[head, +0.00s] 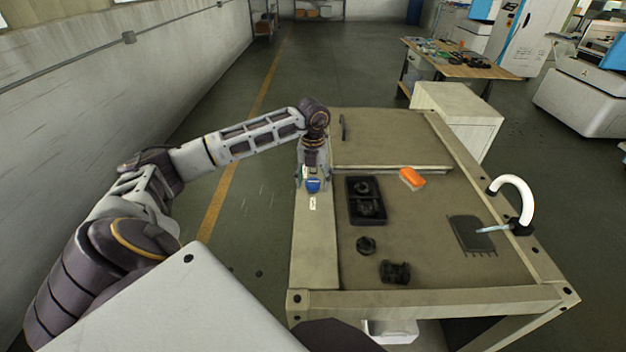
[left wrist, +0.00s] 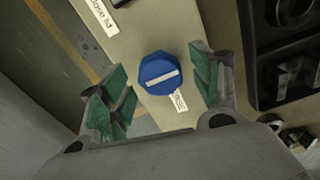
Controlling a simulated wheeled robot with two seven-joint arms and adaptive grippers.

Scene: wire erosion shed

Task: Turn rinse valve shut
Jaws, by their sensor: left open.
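The rinse valve is a blue knob (head: 313,185) with a white bar across its face, on the pale left rail of the workbench. In the left wrist view the knob (left wrist: 159,73) sits between the fingers, its white bar nearly level and slightly tilted. My left gripper (head: 313,181) is above the knob, pointing down. In the left wrist view its green-padded fingers (left wrist: 155,90) are open, with a gap on each side of the knob. My right gripper is not in view.
A black tray with round parts (head: 351,213) lies right of the rail. Two dark parts (head: 366,245) (head: 395,272), an orange-and-white block (head: 412,178), a dark drain plate (head: 470,234) and a curved white spout (head: 520,190) are on the bench (head: 430,260).

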